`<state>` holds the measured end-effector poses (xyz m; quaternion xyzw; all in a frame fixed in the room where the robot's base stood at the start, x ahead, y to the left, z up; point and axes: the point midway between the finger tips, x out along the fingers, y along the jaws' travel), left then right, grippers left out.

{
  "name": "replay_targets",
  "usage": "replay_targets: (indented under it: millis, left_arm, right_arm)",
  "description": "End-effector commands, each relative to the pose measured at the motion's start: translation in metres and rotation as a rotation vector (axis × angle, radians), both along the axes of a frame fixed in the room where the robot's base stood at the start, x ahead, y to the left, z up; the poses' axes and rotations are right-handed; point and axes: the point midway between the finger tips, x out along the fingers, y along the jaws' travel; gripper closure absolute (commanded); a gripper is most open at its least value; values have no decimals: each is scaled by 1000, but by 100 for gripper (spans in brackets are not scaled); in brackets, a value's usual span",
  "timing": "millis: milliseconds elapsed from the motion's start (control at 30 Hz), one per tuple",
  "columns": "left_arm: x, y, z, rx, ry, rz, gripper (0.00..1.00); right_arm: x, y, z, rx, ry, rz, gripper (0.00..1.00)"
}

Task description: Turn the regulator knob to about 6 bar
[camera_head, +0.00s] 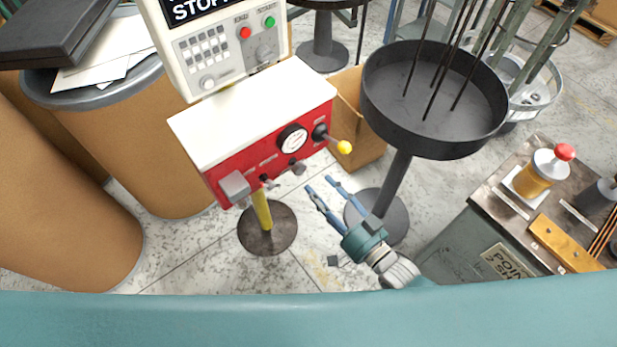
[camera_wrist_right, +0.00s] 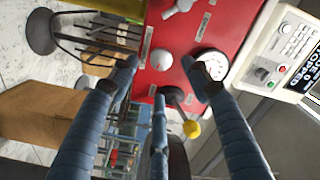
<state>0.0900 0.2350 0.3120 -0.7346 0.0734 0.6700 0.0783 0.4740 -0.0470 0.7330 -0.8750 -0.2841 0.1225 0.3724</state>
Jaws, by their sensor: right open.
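The red control box (camera_head: 240,160) with a white top carries a round white gauge (camera_head: 292,138) on its front. A round grey knob (camera_head: 298,167) sits below the gauge; it looks like the regulator knob. It also shows in the right wrist view (camera_wrist_right: 162,60), between my spread fingertips in the picture. The gauge (camera_wrist_right: 213,64) is partly covered by a finger there, and its reading is too small to tell. My right gripper (camera_head: 320,184) is open and empty, in front of the panel and apart from the knob. My left gripper is not in view.
A lever with a yellow ball (camera_head: 343,147) sticks out right of the gauge, close to my fingers. A small lever (camera_head: 268,182) and a grey box (camera_head: 235,187) are left of the knob. A dark round tray (camera_head: 435,140) on a pedestal stands at the right.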

Motion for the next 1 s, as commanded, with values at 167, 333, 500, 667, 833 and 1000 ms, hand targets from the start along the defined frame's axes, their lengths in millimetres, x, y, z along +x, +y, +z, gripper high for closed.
replay_targets:
  millis: [167, 333, 500, 667, 833, 1000]
  left_arm:
    - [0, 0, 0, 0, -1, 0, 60]
    - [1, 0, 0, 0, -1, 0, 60]
    - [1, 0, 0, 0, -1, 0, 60]
    - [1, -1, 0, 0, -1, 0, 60]
    - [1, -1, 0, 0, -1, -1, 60]
    - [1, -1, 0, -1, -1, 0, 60]
  right_arm:
    - [-18, -13, 0, 0, 1, 1, 52]
    - [-22, -16, 0, 1, 1, 0, 52]
    - [-22, -16, 0, 1, 1, 0, 52]
    - [-22, -16, 0, 1, 1, 0, 52]
    - [-22, -16, -1, -1, 2, -1, 52]
    - [-19, -30, -38, -101, 39, -35, 52]
